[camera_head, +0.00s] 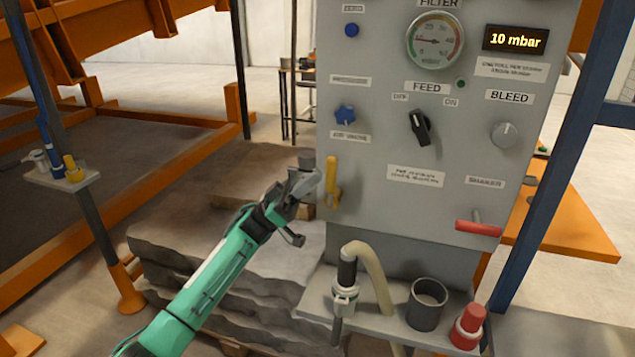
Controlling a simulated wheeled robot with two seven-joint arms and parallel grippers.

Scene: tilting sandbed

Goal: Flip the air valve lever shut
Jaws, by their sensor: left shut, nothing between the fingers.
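The yellow air valve lever (331,175) points upright on the left edge of the grey control panel (385,220). Its lower end meets a yellow mount low on the panel. My left gripper (314,178) is shut and empty, just left of the lever's upper part. I cannot tell whether its fingertips touch the lever. My green left arm reaches up from the bottom left. My right gripper is not in view.
A red shaker handle (478,228) sticks out at the panel's lower right. Below, a shelf (385,322) carries a hose nozzle (346,285), a dark cup (426,304) and a red-capped item (467,326). Stacked grey slabs (200,260) lie behind my arm.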

